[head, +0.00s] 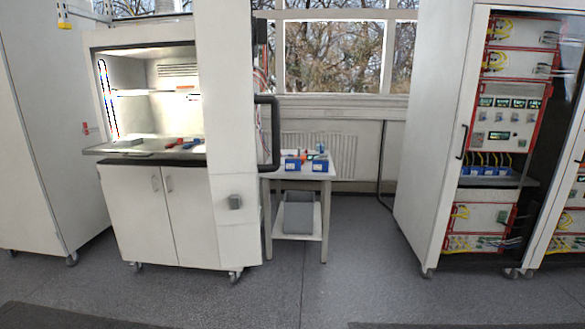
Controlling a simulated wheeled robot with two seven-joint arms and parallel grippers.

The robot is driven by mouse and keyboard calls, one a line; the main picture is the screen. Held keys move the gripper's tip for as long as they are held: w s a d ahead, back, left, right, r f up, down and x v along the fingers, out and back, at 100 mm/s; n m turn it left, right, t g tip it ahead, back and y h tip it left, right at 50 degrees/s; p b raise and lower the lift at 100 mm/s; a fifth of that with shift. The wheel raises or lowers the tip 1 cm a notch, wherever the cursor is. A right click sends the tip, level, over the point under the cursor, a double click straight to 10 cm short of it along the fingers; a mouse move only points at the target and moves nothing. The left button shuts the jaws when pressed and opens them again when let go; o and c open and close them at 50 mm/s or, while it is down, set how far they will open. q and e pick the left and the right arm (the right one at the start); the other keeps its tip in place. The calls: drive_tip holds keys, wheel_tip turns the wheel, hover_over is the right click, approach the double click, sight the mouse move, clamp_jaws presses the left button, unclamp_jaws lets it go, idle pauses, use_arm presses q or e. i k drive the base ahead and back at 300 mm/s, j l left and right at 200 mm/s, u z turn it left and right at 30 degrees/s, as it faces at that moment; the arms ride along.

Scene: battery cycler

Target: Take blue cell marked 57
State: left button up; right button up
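Two blue blocks stand at the front of a small white table in the middle of the head view, a left one (293,164) and a right one (320,165). Each has a pale patch on its front, too small to read, so I cannot tell whether either is marked 57. Several blue units (484,163) also sit in a row on a shelf in the open rack at the right, with yellow leads above them. Their markings cannot be read either. Neither of my grippers is in view.
The white table (271,173) carries small items behind the blue blocks and a grey bin (299,214) on its lower shelf. A lit white cabinet (152,205) with an open chamber stands to its left. The open rack (440,150) stands right. Grey floor (340,265) ahead is clear.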

sight(290, 166)
drive_tip(key=i+l+z, duration=0.2)
drive_tip(key=i, duration=0.25)
drive_tip(key=i+l+z, duration=0.2)
drive_tip(key=i, duration=0.3)
drive_tip(key=i+l+z, duration=0.15)
drive_tip(key=i, duration=0.3)
